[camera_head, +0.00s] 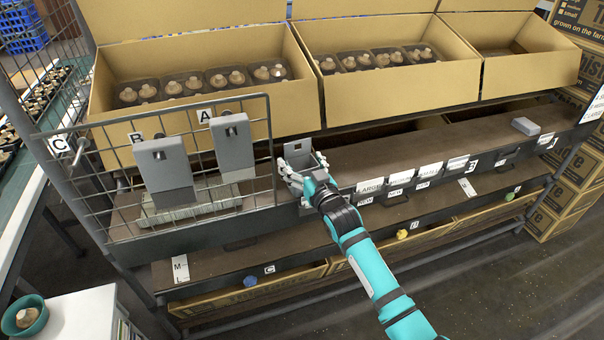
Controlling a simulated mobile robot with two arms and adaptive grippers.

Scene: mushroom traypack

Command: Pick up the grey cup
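My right gripper (300,172), on a teal arm from the lower right, is at the shelf front just right of the wire grid. A small grey boxy piece (297,147) shows right at its fingers. I cannot tell whether this is the grey cup, part of the gripper or a fixture, nor whether the fingers close on it. Two grey holders (165,168) and (232,145) hang on the grid. A small grey block-like object (525,126) lies on the shelf at the right. No thing is clearly recognisable as a cup. My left gripper is out of view.
The wire grid (262,128) borders the shelf's left part. Open cardboard boxes (400,98) with mushroom trays stand above. The brown shelf (400,148) is largely clear right of my gripper. A green bowl (24,316) is on a white surface at lower left.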

